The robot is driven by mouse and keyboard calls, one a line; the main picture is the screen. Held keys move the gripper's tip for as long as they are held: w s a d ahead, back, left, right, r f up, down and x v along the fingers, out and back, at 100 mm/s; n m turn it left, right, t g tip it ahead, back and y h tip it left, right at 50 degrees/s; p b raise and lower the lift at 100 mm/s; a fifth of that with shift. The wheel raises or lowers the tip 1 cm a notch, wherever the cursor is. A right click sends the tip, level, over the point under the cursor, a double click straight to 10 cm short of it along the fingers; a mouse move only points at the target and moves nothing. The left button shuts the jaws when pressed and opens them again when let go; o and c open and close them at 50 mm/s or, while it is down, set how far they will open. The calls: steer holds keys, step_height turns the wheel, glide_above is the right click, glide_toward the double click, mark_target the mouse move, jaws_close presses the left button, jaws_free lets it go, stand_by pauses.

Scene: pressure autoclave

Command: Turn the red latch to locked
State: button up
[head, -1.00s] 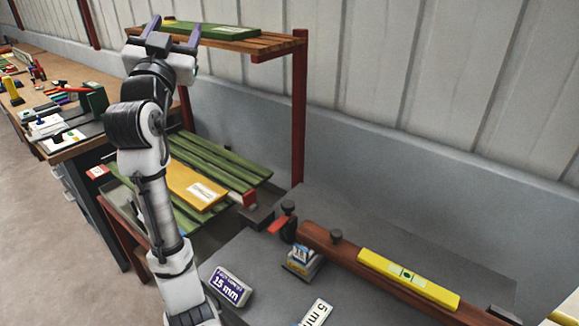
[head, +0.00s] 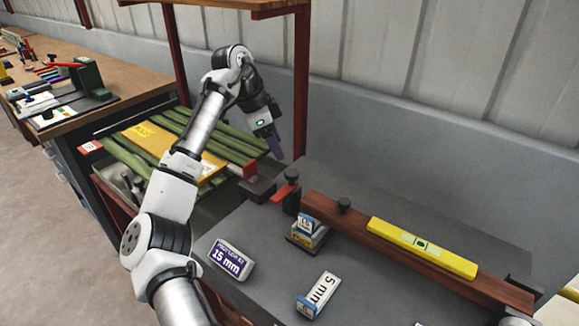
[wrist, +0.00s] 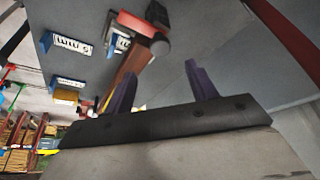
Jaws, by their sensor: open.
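The red latch (head: 281,193) is a short red lever on a dark round post at the left end of the brown wooden bar (head: 375,236). It points left and toward the front in the head view. In the wrist view the red latch (wrist: 135,24) shows at the top, beyond the fingers. My gripper (head: 275,150) hangs pointing down, above and behind the latch in the head view, not touching it. In the wrist view its two purple fingers (wrist: 161,82) are spread apart with nothing between them.
A yellow level (head: 422,247) lies on the wooden bar. A 15 mm block (head: 230,260), a 5 mm block (head: 318,294) and a small stack of blocks (head: 307,232) sit on the grey top. A red shelf post (head: 300,95) stands close behind my gripper. Green slats (head: 125,158) lie at left.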

mark_target(292, 172)
steer(key=p+x, duration=0.1)
steer(key=x, duration=0.8)
steer(key=shift+f, duration=0.1)
jaws_close()
